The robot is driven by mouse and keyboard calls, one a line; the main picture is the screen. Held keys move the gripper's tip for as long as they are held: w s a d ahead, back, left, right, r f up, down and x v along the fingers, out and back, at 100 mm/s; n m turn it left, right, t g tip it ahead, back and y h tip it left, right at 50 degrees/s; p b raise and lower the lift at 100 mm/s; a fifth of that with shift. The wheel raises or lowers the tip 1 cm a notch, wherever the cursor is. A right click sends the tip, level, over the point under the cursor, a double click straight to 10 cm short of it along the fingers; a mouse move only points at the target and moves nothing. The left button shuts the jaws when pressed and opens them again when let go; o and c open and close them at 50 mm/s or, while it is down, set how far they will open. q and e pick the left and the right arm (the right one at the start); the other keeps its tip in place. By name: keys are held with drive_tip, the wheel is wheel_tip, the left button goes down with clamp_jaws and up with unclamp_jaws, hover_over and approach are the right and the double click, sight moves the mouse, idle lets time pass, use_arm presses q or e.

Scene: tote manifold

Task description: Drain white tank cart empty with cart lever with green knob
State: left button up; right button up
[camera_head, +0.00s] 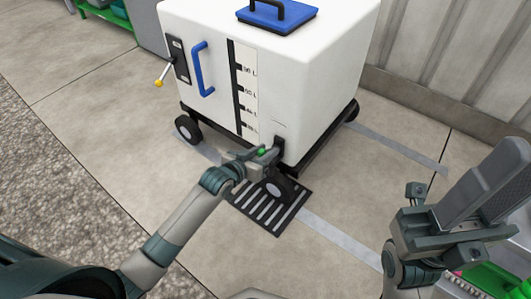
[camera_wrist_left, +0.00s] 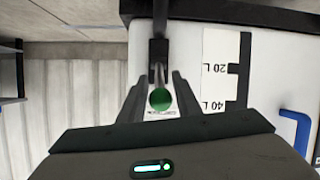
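The white tank cart (camera_head: 285,70) stands on black wheels, with a level scale up its front; the scale also shows upside down in the left wrist view (camera_wrist_left: 221,68). The cart lever is a dark bar (camera_wrist_left: 158,58) at the cart's low corner, ending in a green knob (camera_head: 262,152). The knob also shows in the left wrist view (camera_wrist_left: 160,100). My left gripper (camera_head: 258,156) is at the knob, its fingers on either side of it. Whether they press on it cannot be told. My right gripper (camera_head: 470,205) is away from the cart at the right.
A dark floor drain grate (camera_head: 268,208) lies under the cart's near corner wheel. A blue handle (camera_head: 202,70) and a yellow-tipped lever (camera_head: 163,76) are on the cart's left side. A green-edged shelf (camera_head: 108,14) is at top left. The floor at left is clear.

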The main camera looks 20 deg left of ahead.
use_arm(q)
drive_tip(key=shift+c, duration=0.2)
clamp_jaws()
